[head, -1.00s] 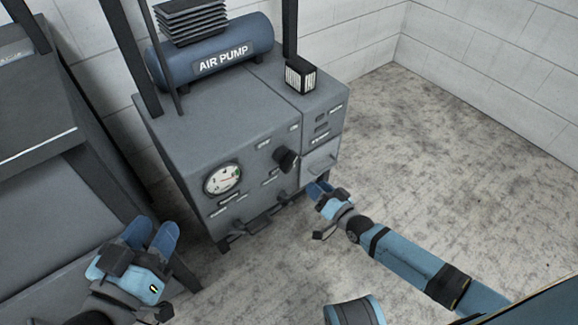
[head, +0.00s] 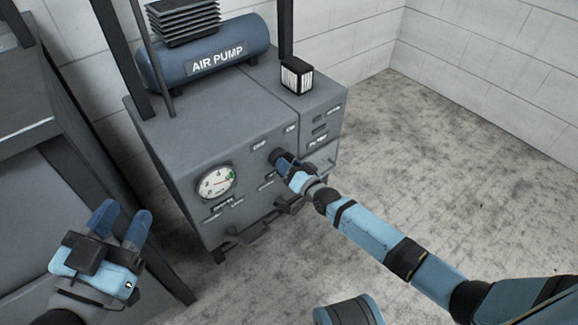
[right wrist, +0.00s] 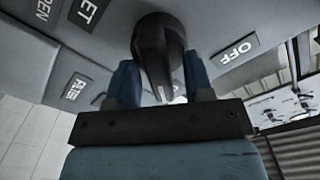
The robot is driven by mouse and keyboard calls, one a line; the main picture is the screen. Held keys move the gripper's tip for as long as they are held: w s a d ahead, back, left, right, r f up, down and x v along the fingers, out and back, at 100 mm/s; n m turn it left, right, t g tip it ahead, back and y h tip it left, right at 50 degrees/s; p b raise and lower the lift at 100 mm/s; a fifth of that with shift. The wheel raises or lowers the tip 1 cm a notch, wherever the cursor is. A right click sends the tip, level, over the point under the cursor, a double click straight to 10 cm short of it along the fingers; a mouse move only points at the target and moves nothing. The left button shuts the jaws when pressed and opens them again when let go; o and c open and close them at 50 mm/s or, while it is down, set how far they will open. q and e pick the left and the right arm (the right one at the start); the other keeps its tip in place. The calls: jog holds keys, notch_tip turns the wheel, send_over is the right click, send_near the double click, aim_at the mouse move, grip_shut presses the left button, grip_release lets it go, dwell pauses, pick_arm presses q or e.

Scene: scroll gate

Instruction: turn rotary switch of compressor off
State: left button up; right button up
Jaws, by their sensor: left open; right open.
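The compressor (head: 214,124) is a grey cabinet with a blue tank on top marked AIR PUMP. Its black rotary switch (head: 278,156) is on the front, right of the round gauge. In the right wrist view the knob (right wrist: 158,45) sits between my right gripper's blue fingers, with an OFF label (right wrist: 238,51) to its right. My right gripper (head: 290,168) is open around the knob; whether a finger touches it I cannot tell. My left gripper (head: 122,222) is open and empty, left of the compressor.
A pressure gauge (head: 216,182) is left of the switch. A black-and-white box (head: 297,75) stands on the cabinet top. A grey machine (head: 50,180) stands at the left. The concrete floor at the right (head: 440,170) is clear.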

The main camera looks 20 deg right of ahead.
grip_shut()
